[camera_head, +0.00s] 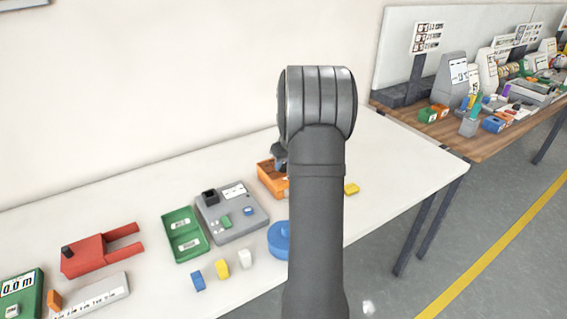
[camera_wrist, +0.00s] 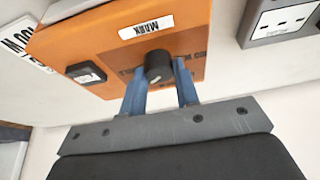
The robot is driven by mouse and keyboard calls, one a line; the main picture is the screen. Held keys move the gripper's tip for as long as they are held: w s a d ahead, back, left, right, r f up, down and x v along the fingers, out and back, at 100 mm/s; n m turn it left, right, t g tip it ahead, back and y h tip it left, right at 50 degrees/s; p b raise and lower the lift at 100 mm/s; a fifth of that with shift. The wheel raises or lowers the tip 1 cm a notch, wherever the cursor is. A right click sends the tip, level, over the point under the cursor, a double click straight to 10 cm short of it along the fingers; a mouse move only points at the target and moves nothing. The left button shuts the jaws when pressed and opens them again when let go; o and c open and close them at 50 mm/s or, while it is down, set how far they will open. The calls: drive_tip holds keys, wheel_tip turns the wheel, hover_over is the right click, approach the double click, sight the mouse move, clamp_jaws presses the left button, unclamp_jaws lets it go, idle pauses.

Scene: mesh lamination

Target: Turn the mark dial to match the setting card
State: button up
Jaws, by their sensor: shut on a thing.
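The orange mark unit (camera_wrist: 110,35) fills the upper part of the wrist view, with an upside-down MARK label (camera_wrist: 146,27) on its face. The black mark dial (camera_wrist: 158,66) sticks out below that label and has a small pale mark on it. My gripper (camera_wrist: 160,72) is shut on the dial, with one blue finger on each side. In the head view the orange unit (camera_head: 268,180) is largely hidden behind my arm. A white card with black lettering (camera_wrist: 17,42) is partly in view at the left; I cannot tell whether it is the setting card.
A black button or switch (camera_wrist: 86,73) sits beside the dial. A grey device (camera_head: 232,212), a green tray (camera_head: 184,234), a blue round object (camera_head: 279,240) and small blocks stand to the left on the white table (camera_head: 400,180). A yellow block (camera_head: 351,188) lies right of my arm.

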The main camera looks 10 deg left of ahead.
drive_tip(key=n+g, duration=0.1)
drive_tip(key=n, duration=0.1)
drive_tip(key=n+y, duration=0.1)
drive_tip(key=n, duration=0.2)
drive_tip(key=n+g, duration=0.1)
drive_tip(key=n, duration=0.1)
drive_tip(key=shift+w+d+g, duration=0.15)
drive_tip(key=shift+w+g, duration=0.1)
drive_tip(key=shift+g, duration=0.05)
drive_tip(key=n+g, duration=0.1)
drive_tip(key=n, duration=0.3)
drive_tip(key=shift+w, duration=0.1)
drive_tip(key=n+g, duration=0.1)
drive_tip(key=n, duration=0.2)
drive_tip(key=shift+n+g, duration=0.3)
drive_tip(key=shift+g, duration=0.1)
drive_tip(key=n+g+h, duration=0.1)
drive_tip(key=n, duration=0.2)
drive_tip(key=n+h, duration=0.1)
drive_tip(key=n, duration=0.2)
drive_tip(key=shift+w+g, duration=0.2)
drive_tip(key=shift+g, duration=0.2)
drive_tip(key=n, duration=0.2)
drive_tip(key=n+h, duration=0.1)
drive_tip(key=n, duration=0.1)
drive_tip(key=n+h, duration=0.1)
drive_tip(key=n, duration=0.1)
drive_tip(key=shift+a, duration=0.35)
drive_tip(key=shift+n, duration=0.4)
